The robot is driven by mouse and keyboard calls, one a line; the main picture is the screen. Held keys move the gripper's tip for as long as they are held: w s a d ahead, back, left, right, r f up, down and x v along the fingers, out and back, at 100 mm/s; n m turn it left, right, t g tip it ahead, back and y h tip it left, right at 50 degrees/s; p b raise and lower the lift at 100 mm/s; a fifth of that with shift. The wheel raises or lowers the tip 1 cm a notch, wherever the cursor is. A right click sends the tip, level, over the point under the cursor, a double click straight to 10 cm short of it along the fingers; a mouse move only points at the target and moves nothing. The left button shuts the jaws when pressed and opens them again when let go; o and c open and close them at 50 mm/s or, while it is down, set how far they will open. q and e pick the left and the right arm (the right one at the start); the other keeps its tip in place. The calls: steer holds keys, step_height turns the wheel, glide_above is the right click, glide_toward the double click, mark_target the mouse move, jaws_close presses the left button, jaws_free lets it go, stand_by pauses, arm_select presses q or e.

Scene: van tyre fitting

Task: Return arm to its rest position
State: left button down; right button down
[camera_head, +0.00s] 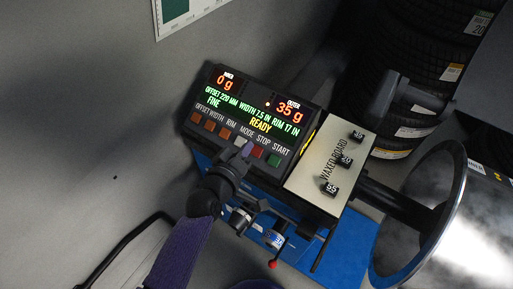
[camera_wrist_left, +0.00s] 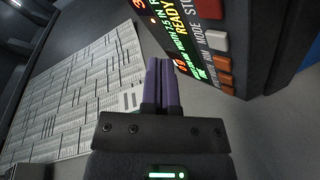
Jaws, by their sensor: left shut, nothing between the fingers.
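My left gripper (camera_head: 241,152) is in front of the wheel balancer's control panel (camera_head: 252,118), with its tips near the MODE and STOP buttons in the head view. In the left wrist view its two purple fingers (camera_wrist_left: 161,66) lie together, shut with nothing between them. The panel (camera_wrist_left: 240,45) shows at the upper right there, beside the fingers. Whether the tips touch a button cannot be told. The display reads inner 0 g, outer 35 g, FINE and READY. My right gripper is in neither view.
A waxed board (camera_head: 318,160) with several small dark weights sits right of the panel. A metal wheel rim (camera_head: 440,225) is at the right, below stacked tyres (camera_head: 415,75). A printed chart (camera_wrist_left: 75,95) hangs at the left in the wrist view. Grey wall (camera_head: 90,110) fills the left.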

arm_select(q)
steer(key=s+a+f+m+g+y+b, duration=0.1)
steer(key=s+a+f+g, duration=0.15)
steer(key=s+f, duration=0.4)
steer(key=s+a+f+m+g+y+b, duration=0.1)
steer(key=s+a+f+g+y, duration=0.15)
steer(key=f, duration=0.75)
steer(key=s+a+f+m+g+y, duration=0.1)
steer(key=s+a+f+g, duration=0.1)
steer(key=s+a+f, duration=0.35)
steer(key=s+a+f+m+g+y, duration=0.1)
steer(key=s+f, duration=0.3)
steer(key=s, duration=0.4)
steer(key=s+a+f+m+g+b, duration=0.1)
steer(key=s+a+f+m+g, duration=0.1)
steer(key=s, duration=0.5)
steer(key=s+a+f+m+g+y, duration=0.1)
steer(key=s+a+f+g, duration=0.2)
steer(key=s+f, duration=0.2)
steer(key=s, duration=0.3)
steer(key=shift+s+a+f+y+b, duration=0.3)
steer(key=shift+a+f+y+b, duration=0.05)
steer(key=shift+a+f, duration=0.05)
steer(key=shift+m, duration=0.3)
